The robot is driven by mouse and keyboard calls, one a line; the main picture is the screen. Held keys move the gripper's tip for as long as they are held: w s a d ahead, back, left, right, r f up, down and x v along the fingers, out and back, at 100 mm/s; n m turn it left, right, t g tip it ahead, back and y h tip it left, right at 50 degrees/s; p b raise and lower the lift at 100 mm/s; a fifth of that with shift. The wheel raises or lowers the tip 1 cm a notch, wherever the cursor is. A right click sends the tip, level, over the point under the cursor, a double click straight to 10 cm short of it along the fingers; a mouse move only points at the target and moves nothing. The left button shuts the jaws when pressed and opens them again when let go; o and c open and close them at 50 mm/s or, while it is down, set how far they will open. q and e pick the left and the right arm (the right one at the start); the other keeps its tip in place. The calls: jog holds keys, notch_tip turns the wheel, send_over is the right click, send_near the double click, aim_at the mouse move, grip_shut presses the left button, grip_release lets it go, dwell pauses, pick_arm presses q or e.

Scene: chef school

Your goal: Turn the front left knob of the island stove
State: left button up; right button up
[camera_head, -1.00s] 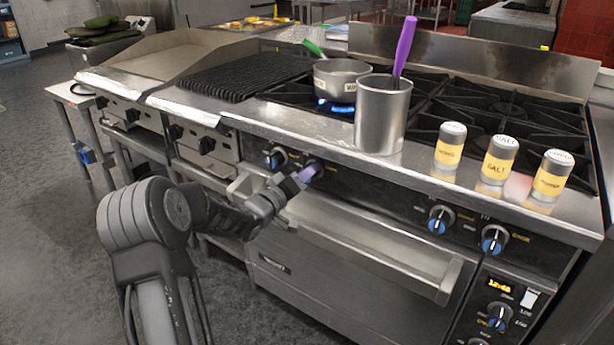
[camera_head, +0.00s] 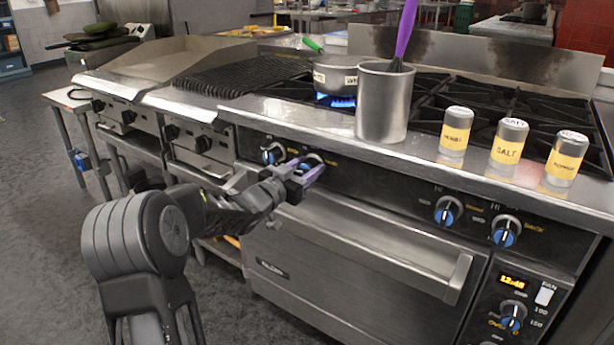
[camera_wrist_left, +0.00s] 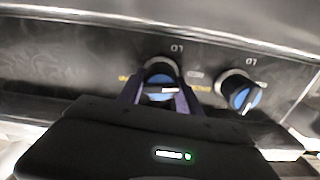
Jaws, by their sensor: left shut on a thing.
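The stove's front panel carries two blue-faced knobs on its left, a leftmost knob (camera_head: 273,153) and a second knob (camera_head: 312,158) to its right. My left gripper (camera_head: 304,172) has purple fingers on either side of the second knob and is shut on it. In the left wrist view, the gripper (camera_wrist_left: 160,100) holds this knob (camera_wrist_left: 161,82) between its fingers, its white mark lying about level. The other knob (camera_wrist_left: 238,92) is free, its mark slanted. The panel lettering appears upside down there. My right gripper is not in view.
A pot (camera_head: 338,75) stands over a lit blue flame (camera_head: 335,101). A metal canister (camera_head: 384,105) with a purple-handled utensil and several shakers (camera_head: 509,142) stand along the front ledge. Two more knobs (camera_head: 447,211) are farther right. The oven handle (camera_head: 370,250) juts out below.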

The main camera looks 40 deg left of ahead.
pick_arm(q)
jog(key=m+b, duration=0.1)
jog(key=m, duration=0.1)
jog(key=m+b, duration=0.1)
jog(key=m, duration=0.1)
jog(key=m+b, duration=0.1)
jog(key=b, duration=0.1)
jog(key=shift+d+f+m, duration=0.1)
jog(key=shift+f+m, duration=0.15)
jog(key=shift+m, duration=0.15)
jog(key=m+b, duration=0.3)
jog(key=m, duration=0.1)
jog(key=shift+b, duration=0.3)
jog(key=m+b, duration=0.4)
jog(key=m, duration=0.1)
jog(key=shift+f+m, duration=0.15)
jog(key=shift+m, duration=0.25)
jog(key=shift+m+b, duration=1.3)
jog(key=shift+m, duration=1)
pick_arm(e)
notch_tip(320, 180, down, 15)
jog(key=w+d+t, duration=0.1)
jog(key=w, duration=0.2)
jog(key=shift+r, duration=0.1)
pick_arm(q)
jog(key=o, duration=1.4)
jog(key=shift+c, duration=0.2)
jog(key=shift+s, duration=0.1)
